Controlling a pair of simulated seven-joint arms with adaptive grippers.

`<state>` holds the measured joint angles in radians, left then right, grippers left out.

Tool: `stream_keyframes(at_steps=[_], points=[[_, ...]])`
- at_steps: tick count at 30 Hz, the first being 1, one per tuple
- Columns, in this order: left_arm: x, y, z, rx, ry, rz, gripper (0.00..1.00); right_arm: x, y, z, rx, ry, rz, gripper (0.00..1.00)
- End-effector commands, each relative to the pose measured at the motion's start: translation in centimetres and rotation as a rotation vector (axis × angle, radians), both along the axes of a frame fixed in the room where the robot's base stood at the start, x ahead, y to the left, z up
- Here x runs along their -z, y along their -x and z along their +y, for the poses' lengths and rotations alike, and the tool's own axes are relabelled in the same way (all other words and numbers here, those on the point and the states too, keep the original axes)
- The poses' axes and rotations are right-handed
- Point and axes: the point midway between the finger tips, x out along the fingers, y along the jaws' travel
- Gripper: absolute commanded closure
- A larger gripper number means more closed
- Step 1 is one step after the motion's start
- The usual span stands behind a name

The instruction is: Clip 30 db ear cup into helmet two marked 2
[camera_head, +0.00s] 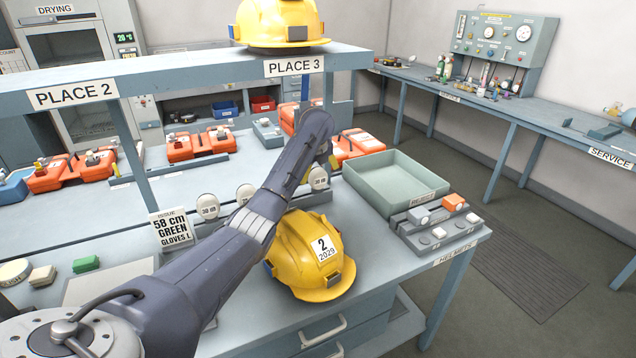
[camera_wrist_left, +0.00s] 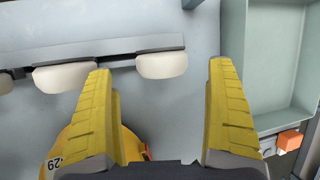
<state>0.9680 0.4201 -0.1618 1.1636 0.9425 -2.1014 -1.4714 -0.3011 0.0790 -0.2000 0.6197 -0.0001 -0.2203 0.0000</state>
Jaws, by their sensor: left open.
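The yellow helmet marked 2 (camera_head: 295,262) stands on the near bench, label facing front. Part of it shows low in the left wrist view (camera_wrist_left: 135,146). White ear cups stand in a row behind it: a left one (camera_head: 208,206), a middle one (camera_head: 245,194) and a right one (camera_head: 318,178). Their printed dB values are too small to read surely. My left gripper (camera_head: 328,160) is above the right cup, partly hidden by its own arm. In the left wrist view its yellow fingers (camera_wrist_left: 165,95) are apart and empty, with the right cup (camera_wrist_left: 161,65) beyond the gap. My right gripper is out of view.
A green-grey tray (camera_head: 440,186) and a block rack (camera_head: 436,232) stand right of the helmet. A card reading 58 cm green (camera_head: 172,229) stands left. The shelf marked PLACE 2 and PLACE 3 (camera_head: 200,72) crosses behind, carrying another yellow helmet (camera_head: 283,20). Orange cases (camera_head: 195,145) lie beneath.

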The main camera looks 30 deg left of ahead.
Motion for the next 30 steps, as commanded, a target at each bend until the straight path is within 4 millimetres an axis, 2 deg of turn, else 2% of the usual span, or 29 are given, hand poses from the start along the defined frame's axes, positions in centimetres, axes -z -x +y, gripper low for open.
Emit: stream_keyframes(at_steps=[7,18,30], points=[[0.9,-0.4,0.2,0.0,0.0,0.001,0.11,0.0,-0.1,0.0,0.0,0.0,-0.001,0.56],[4.3,-2.1,1.2,0.0,0.0,0.001,0.11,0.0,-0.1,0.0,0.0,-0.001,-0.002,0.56],[4.8,-2.3,1.3,0.001,0.0,-0.001,0.12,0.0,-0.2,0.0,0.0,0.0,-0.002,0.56]])
